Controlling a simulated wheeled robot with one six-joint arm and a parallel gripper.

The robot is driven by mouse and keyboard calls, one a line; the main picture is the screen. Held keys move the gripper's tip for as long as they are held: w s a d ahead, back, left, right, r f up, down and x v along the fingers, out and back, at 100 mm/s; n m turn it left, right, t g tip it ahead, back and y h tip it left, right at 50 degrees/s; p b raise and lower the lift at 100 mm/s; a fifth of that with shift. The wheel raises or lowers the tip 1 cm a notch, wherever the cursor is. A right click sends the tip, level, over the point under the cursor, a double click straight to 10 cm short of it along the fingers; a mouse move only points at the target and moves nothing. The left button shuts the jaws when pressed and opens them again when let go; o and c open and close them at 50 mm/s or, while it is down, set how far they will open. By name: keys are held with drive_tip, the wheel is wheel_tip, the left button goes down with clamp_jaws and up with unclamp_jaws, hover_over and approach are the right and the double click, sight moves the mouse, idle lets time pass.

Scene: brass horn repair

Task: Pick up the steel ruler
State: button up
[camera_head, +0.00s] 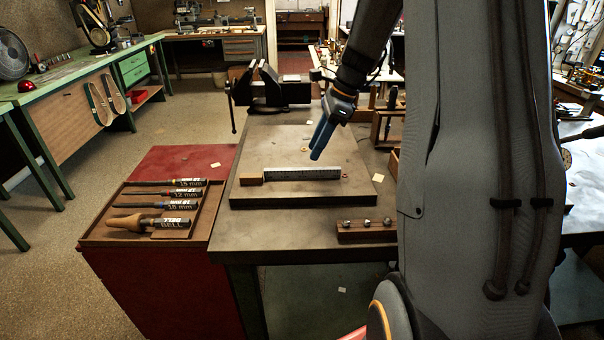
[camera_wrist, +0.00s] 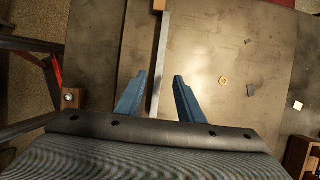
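The steel ruler (camera_head: 300,173) is a long pale metal strip on a raised grey slab (camera_head: 300,195) on the workbench. Its left end meets a small wooden block (camera_head: 251,178). My gripper (camera_head: 318,152) is above and behind the ruler's right part, pointing down. In the wrist view the ruler (camera_wrist: 159,60) runs lengthwise from the wooden block (camera_wrist: 160,5) towards my gripper (camera_wrist: 164,78). The two blue fingers are spread apart, and the ruler shows between them, nearer the left finger. The fingers hold nothing.
A tray of labelled mandrels (camera_head: 155,212) lies on the left. A vise (camera_head: 268,88) stands behind the slab. A wooden holder with metal balls (camera_head: 366,229) is at the front right. A brass ring (camera_wrist: 223,80) lies beside the ruler.

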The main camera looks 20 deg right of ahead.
sight(303, 168)
drive_tip(key=shift+p+x, duration=1.3)
drive_tip(key=shift+x, duration=2.4)
drive_tip(key=shift+a, duration=0.2)
clamp_jaws()
